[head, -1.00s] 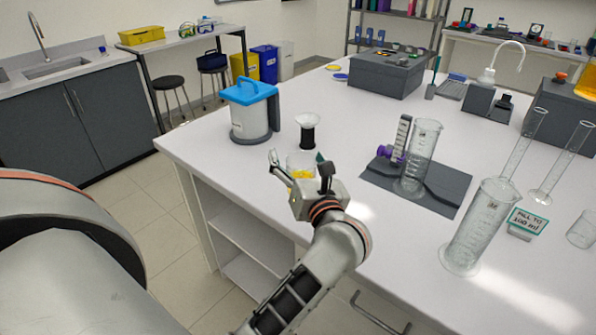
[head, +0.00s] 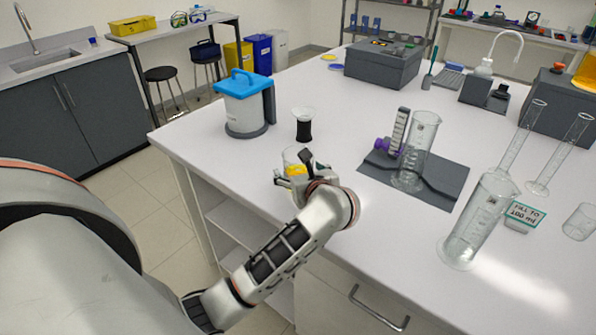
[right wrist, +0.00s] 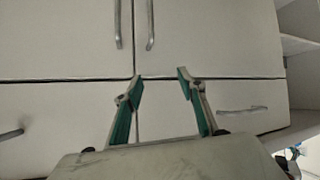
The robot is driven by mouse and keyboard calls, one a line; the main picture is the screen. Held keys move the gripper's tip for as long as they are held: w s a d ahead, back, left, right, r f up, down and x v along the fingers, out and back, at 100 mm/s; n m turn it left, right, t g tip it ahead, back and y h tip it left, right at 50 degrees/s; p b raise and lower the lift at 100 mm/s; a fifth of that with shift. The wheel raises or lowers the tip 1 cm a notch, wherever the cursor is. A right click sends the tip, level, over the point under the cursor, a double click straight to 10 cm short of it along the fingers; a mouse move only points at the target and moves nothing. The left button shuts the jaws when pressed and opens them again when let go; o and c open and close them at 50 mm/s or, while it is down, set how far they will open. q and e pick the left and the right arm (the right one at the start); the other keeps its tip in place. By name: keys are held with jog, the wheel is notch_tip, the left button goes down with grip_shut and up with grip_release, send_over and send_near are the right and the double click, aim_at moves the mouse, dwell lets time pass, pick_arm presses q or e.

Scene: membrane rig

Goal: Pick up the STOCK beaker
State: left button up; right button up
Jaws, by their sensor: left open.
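A small clear beaker (head: 291,155) with yellow on its lower part stands near the front left edge of the white bench. It is probably the STOCK beaker; no lettering is readable. My left gripper (head: 283,177) is open, in front of the beaker in the head view, and hides most of its lower part. I cannot tell whether the fingers are beside it or touch it. My right gripper (right wrist: 160,84) shows in the right wrist view, open and empty, facing white cabinet fronts.
A blue-lidded jug (head: 246,105) and a black-and-white funnel-like piece (head: 303,124) stand behind the beaker. To the right are a cylinder on a dark mat (head: 440,183), a large graduated cylinder (head: 478,222) and a "FILL TO 100 ml" sign (head: 524,214). The front middle bench is clear.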

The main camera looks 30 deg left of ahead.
pick_arm(q)
jog(key=shift+w+a+f, duration=0.15)
jog(key=shift+w+a, duration=0.05)
jog(key=c, duration=1.5)
jog(key=shift+r, duration=0.25)
